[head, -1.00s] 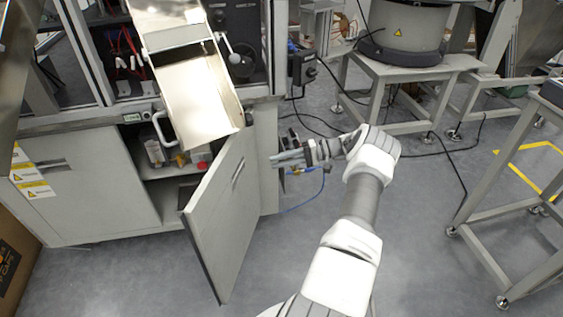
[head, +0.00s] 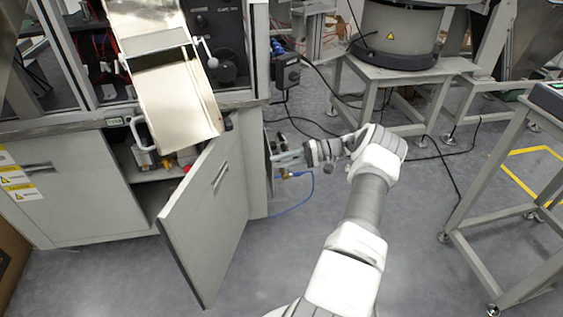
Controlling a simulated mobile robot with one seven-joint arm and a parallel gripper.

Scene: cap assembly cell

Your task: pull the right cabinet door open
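The right cabinet door (head: 208,222) stands swung well out from the cabinet, its outer face toward the right. Its bar handle (head: 220,177) is near the top of that face, with nothing on it. My gripper (head: 277,160) is to the right of the door, apart from the handle, beside the cabinet's right end. Its fingers point left. They are too small here to show whether they are apart or together. The cabinet opening (head: 150,185) shows behind the door, partly hidden by it.
A metal chute (head: 175,100) overhangs the cabinet opening. The closed left door (head: 70,190) bears warning labels. A feeder stand (head: 400,68) is behind at the right, and a table frame (head: 490,190) at far right. Cables lie on the floor.

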